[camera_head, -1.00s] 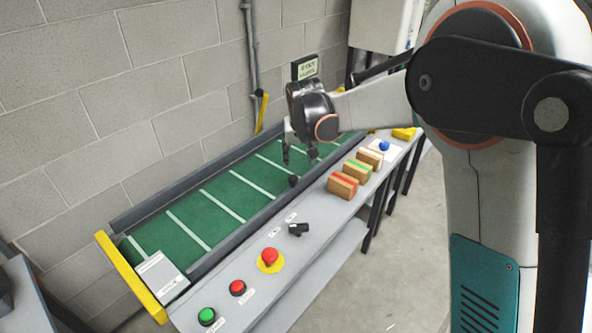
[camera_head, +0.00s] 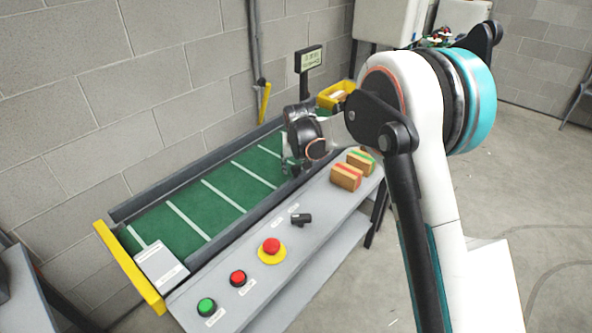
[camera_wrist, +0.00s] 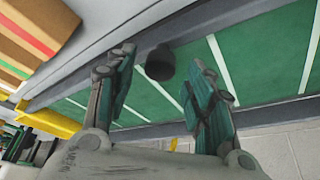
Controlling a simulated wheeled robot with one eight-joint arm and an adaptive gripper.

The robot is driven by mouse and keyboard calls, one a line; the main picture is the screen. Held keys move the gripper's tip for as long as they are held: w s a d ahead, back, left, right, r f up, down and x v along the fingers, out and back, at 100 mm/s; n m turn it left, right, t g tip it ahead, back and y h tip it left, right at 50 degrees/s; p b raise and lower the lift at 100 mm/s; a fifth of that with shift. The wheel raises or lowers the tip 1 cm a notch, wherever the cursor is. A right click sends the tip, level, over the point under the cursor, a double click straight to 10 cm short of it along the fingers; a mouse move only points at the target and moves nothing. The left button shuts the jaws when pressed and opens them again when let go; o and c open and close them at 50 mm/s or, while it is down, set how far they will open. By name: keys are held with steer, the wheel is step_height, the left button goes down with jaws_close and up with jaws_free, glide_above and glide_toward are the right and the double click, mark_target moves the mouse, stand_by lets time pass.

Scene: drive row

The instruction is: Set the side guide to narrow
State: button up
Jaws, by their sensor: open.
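The side guide looks like the dark grey rail (camera_head: 232,228) along the near edge of the green belt (camera_head: 235,190); its far part is hidden by my arm in the head view. A black round knob (camera_wrist: 160,65) stands at the inner edge of this rail in the wrist view. My gripper (camera_wrist: 160,56) is open, its two fingers pointing toward the rail, with the knob showing in the gap between them. I cannot tell whether either finger touches it. In the head view my gripper (camera_head: 291,168) is over the belt's near side and the knob is hidden.
The front panel holds a green button (camera_head: 207,307), a red button (camera_head: 238,278), an emergency stop (camera_head: 271,247) and a black switch (camera_head: 301,219). Striped blocks (camera_head: 346,176) stand on the panel close to my arm. A display (camera_head: 308,60) and yellow bin (camera_head: 335,96) are behind.

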steer(key=shift+x, duration=0.8)
steer(key=shift+c, duration=0.4)
jaws_close()
steer(key=w+a+p, duration=0.1)
steer(key=w+a, duration=0.5)
steer(key=a, duration=0.2)
steer(key=shift+w, duration=0.2)
steer(key=shift+a+r, duration=0.1)
steer(key=shift+r, duration=0.05)
steer(key=shift+c, duration=0.3)
jaws_free()
steer(key=shift+o, duration=0.7)
steer(key=shift+a, duration=0.15)
